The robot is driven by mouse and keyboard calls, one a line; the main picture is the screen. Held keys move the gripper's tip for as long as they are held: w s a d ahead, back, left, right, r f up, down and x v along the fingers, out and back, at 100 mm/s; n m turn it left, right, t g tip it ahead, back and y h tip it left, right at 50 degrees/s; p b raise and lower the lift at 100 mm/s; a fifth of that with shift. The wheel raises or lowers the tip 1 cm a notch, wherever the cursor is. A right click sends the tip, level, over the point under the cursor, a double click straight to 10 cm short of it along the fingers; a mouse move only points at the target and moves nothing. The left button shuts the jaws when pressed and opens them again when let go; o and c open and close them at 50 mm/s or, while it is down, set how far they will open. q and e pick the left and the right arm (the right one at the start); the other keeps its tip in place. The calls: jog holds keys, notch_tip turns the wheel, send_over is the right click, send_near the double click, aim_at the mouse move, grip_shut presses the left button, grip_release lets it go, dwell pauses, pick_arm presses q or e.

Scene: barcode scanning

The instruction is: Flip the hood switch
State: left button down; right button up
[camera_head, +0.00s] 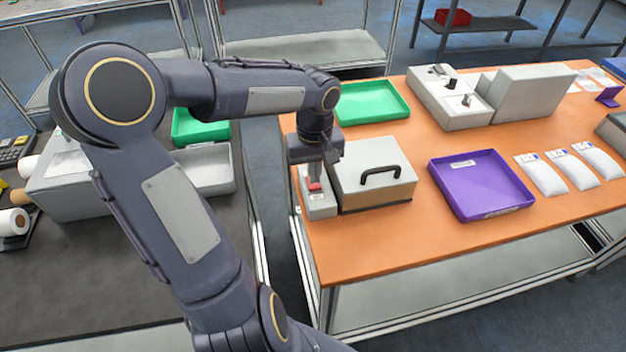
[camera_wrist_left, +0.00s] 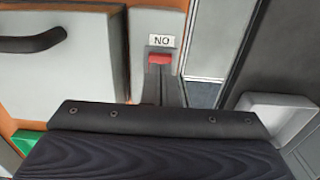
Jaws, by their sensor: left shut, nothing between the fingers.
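In the left wrist view the red switch (camera_wrist_left: 159,59) sits beside a label (camera_wrist_left: 161,40) that reads ON upside down. My left gripper (camera_head: 313,178) points down over the switch box, shut and empty. In the wrist view its fingertips (camera_wrist_left: 160,80) are right by the red switch; contact cannot be told. My right gripper is not seen.
A purple tray (camera_head: 437,178) lies right of the hood, with several white packets beyond it. A green tray (camera_head: 385,116) and a grey device (camera_head: 465,119) stand behind. A dark table (camera_head: 90,285) is on the left, across a gap. The orange table's front strip (camera_head: 400,250) is clear.

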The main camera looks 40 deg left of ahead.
aim_at(314, 186)
pick_arm(q)
jog(key=shift+f+b, duration=0.75)
jog(key=shift+f, duration=0.15)
jog(key=shift+r+p, duration=2.65)
jog(key=shift+r, duration=0.9)
